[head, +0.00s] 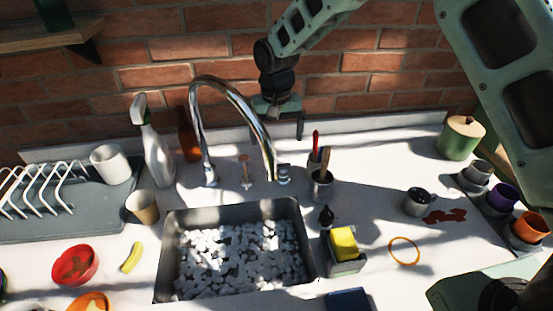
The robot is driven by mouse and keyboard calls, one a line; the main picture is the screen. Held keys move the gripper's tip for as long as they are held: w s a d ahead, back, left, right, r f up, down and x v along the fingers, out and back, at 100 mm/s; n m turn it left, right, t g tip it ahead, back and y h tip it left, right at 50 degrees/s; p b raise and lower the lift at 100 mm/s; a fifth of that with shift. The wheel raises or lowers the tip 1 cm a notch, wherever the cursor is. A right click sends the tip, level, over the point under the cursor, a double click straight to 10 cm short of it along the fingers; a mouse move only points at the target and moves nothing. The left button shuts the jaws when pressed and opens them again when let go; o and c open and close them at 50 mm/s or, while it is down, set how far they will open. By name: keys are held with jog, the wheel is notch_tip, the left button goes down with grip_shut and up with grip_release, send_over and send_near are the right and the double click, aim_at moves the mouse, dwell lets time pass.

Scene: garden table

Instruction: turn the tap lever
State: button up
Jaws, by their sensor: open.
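The chrome tap (198,128) arches up behind the sink and curves down to the right. A small copper-coloured upright piece with a short cross top, which looks like the tap lever (245,172), stands on the counter just right of the tap's base. My gripper (284,117) is open and empty. It appears behind the tap's arch, above and to the right of the lever, close to the brick wall in the picture. It appears apart from the lever; its exact depth is hard to tell.
The sink (166,262) has a bed of white bits in it. A spray bottle (155,150) and a brown bottle (188,135) stand left of the tap. A utensil holder (322,188) stands right of the spout. The brick wall (345,80) closes off the back.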

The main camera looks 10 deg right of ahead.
notch_tip(320, 180, down, 10)
jog(key=p, duration=0.3)
jog(key=shift+f, duration=0.25)
jog(key=c, duration=1)
